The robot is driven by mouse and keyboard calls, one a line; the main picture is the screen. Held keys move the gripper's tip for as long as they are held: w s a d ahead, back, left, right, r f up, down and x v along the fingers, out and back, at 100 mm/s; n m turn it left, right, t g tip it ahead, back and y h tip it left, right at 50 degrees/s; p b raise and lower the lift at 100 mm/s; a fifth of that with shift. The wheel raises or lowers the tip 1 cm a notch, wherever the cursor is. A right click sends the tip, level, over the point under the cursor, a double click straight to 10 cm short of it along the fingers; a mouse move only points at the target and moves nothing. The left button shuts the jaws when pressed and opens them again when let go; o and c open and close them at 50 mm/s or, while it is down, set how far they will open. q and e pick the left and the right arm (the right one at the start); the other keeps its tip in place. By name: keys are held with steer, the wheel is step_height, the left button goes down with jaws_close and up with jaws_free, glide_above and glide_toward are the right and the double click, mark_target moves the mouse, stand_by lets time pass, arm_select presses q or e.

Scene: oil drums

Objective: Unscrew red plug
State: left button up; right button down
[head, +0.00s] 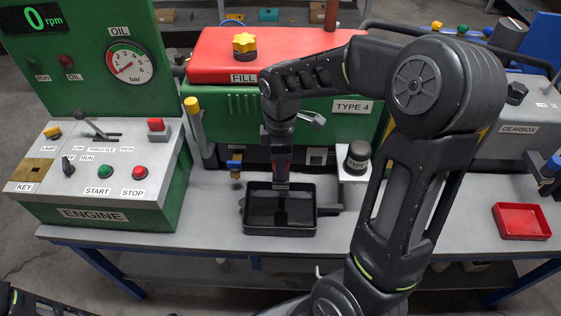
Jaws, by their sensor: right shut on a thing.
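My right arm reaches in from the lower right, and its right gripper (281,178) points down at the front of the green engine block (235,105), above the black drain tray (251,222). The right gripper is shut; a dark reddish patch shows between its fingers, which I take for the red plug, mostly hidden by the gripper. I cannot tell whether the plug still sits in the block. Only a dark piece of my left arm shows at the bottom left corner; the left gripper is out of view.
The engine panel (95,180) with switches stands left. A blue-handled valve (235,168) is left of the gripper, a dark filter (357,157) on a bracket right. A red tray (521,221) lies on the bench at right. A yellow-capped dipstick (195,125) rises beside the block.

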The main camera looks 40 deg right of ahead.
steer(key=n+p, duration=0.1)
steer(key=n, duration=0.3)
steer(key=shift+r, duration=0.15)
steer(key=shift+n, duration=1)
steer(key=shift+p, duration=0.3)
steer(key=n+p, duration=0.1)
steer(key=n, duration=0.3)
steer(key=shift+s+p, duration=0.1)
steer(key=shift+p, duration=0.2)
steer(key=shift+n+p, duration=0.35)
steer(key=shift+n, duration=0.65)
